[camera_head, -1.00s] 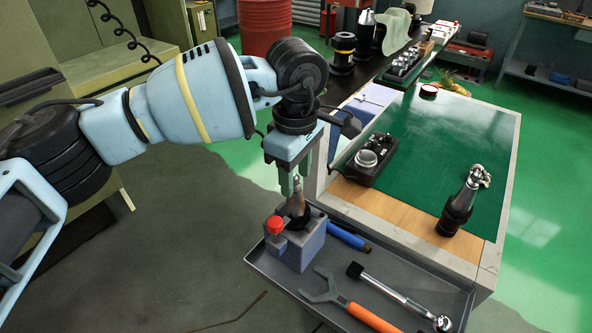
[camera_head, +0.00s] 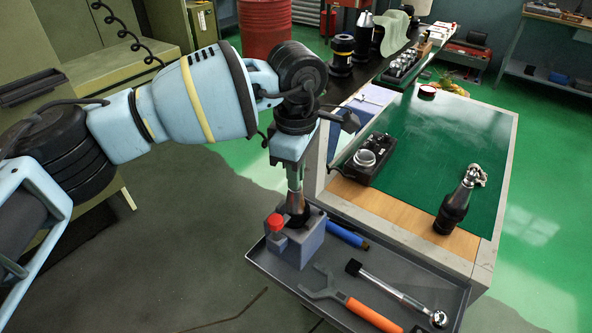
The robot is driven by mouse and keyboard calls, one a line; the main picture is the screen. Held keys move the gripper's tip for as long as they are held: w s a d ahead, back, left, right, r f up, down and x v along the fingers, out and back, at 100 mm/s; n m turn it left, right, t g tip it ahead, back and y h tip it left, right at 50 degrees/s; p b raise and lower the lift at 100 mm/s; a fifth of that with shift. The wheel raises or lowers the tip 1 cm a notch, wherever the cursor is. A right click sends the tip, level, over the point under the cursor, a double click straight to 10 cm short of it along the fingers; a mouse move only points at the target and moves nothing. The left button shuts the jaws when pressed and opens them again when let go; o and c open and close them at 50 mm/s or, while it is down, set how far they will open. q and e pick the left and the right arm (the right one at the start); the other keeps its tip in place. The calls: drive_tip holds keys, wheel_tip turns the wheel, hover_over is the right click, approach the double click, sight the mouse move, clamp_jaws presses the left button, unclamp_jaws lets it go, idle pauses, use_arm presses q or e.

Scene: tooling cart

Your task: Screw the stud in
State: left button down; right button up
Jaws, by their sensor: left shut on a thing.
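A dark tool holder with a grey metal cone (camera_head: 298,202) stands upright in the blue-grey holding block (camera_head: 307,243), which has a red knob (camera_head: 275,222). My left gripper (camera_head: 295,186) points straight down over the cone and is shut at its top end. The stud is hidden by the fingers, so I cannot tell how deep it sits. My right gripper is out of view.
The block stands on a grey tray (camera_head: 390,262) with an orange-handled spanner (camera_head: 345,300), a ratchet-like tool (camera_head: 395,292) and a blue cylinder (camera_head: 347,236). The green-topped cart (camera_head: 440,135) carries a black device (camera_head: 368,160) and another dark tool holder (camera_head: 455,207).

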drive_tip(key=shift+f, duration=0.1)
use_arm(q)
drive_tip(key=shift+f+m, duration=0.15)
drive_tip(key=shift+m, duration=0.35)
drive_tip(key=m+b, duration=0.1)
drive_tip(key=m, duration=0.2)
drive_tip(key=shift+f+b, duration=0.1)
drive_tip(key=shift+b, duration=0.3)
drive_tip(key=shift+m, duration=0.8)
drive_tip(key=shift+r, duration=0.2)
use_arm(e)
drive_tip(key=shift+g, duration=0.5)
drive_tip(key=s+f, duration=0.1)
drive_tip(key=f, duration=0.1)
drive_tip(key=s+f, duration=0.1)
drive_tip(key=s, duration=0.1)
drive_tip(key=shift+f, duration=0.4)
